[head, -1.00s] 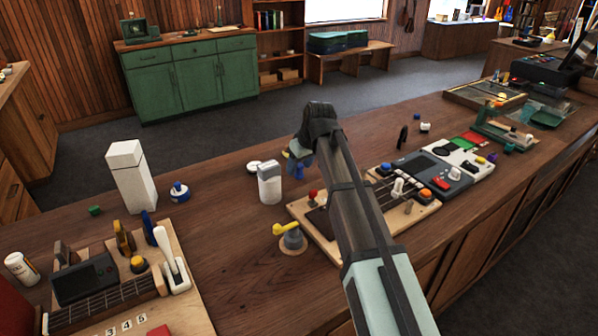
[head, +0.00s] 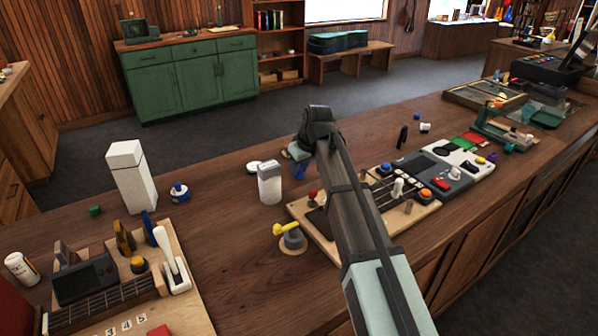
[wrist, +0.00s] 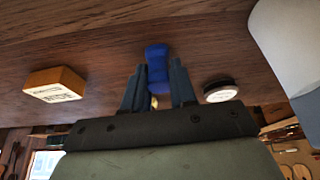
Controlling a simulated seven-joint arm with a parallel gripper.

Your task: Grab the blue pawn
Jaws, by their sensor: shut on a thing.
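The blue pawn (wrist: 157,65) stands out between the two fingers of my gripper (wrist: 158,88) in the wrist view. My gripper is shut on it, with a finger on each side. In the head view the pawn (head: 299,171) is a small blue shape under my gripper, at the counter's far edge side, mostly hidden by the fingers and wrist. I cannot tell whether its base still touches the wooden counter (head: 235,230).
A white and grey container (head: 269,184) stands close left of my gripper, with a round white-topped piece (head: 254,167) behind it. In the wrist view an orange labelled block (wrist: 55,84) lies left. A wooden board with knobs (head: 315,222) lies nearer, partly under my arm.

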